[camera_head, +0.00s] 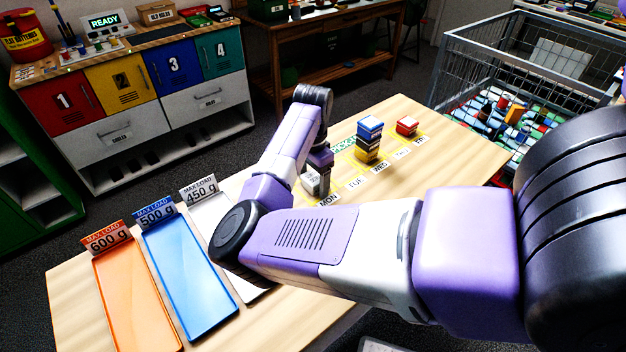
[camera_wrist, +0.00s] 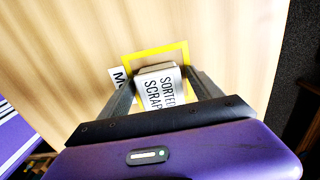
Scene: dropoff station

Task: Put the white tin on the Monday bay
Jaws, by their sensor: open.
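The white tin (camera_wrist: 160,88), lettered "SORTED SCRAP", sits over the yellow-outlined bay (camera_wrist: 150,56) in the wrist view. The label beside it starts with "M". In the head view the tin (camera_head: 313,184) shows at the "MON" label (camera_head: 328,199), partly hidden by my arm. My gripper (camera_wrist: 163,90) is open, with one finger on each side of the tin. Whether either finger touches it is hard to tell. The tin appears to rest on the table, though its base is hidden.
Stacked blue and yellow tins (camera_head: 368,140) and a red tin (camera_head: 407,126) stand in bays to the right. Orange (camera_head: 135,300), blue (camera_head: 188,275) and white trays lie at left. A wire cage (camera_head: 470,75) of goods stands beyond the table's right end.

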